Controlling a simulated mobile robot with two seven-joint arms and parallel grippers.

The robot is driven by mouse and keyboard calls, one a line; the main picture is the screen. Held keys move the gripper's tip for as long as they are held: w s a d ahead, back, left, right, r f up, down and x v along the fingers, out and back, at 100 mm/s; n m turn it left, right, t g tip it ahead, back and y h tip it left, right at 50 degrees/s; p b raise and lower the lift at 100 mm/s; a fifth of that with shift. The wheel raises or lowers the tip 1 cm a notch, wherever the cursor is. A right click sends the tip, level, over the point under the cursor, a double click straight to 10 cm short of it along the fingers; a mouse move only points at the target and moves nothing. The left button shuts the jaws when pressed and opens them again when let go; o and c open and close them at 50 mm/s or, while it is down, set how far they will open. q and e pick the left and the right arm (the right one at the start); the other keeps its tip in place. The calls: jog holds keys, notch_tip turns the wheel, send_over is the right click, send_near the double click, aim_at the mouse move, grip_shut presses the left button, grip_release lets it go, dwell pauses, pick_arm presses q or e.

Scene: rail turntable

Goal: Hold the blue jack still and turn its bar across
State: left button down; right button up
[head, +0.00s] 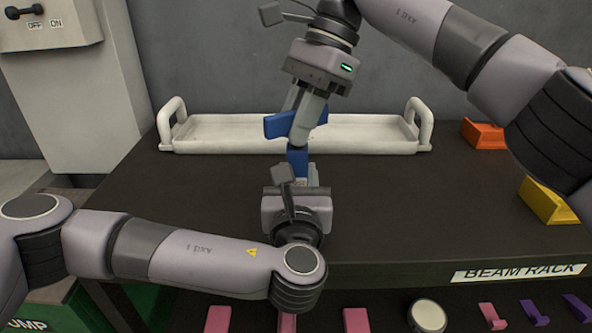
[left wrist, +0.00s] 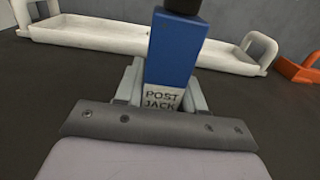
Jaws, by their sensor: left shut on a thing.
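The blue jack (head: 297,162) stands upright near the middle of the dark table, its pale lower part lettered POST JACK. In the left wrist view the jack (left wrist: 172,55) rises from between my left fingers. My left gripper (head: 297,180) is shut on its lower part from the near side. The blue bar (head: 282,125) lies across above the jack, slanting slightly up to the right. My right gripper (head: 302,128) reaches down from above with a finger in front of the bar. Whether its fingers press on the bar cannot be told. The bar's middle is hidden.
A white tray (head: 230,147) with raised end handles lies behind the jack. An orange block (head: 482,133) and a yellow block (head: 547,202) stand at the right. The BEAM RACK label (head: 520,272) marks the table's front edge. Table surface left of the jack is clear.

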jog(key=o, duration=1.4)
pick_arm(q)
jog(key=c, duration=0.6)
grip_release()
pick_arm(e)
jog(key=shift+o, duration=0.2)
pick_arm(q)
jog(key=shift+s, duration=0.1)
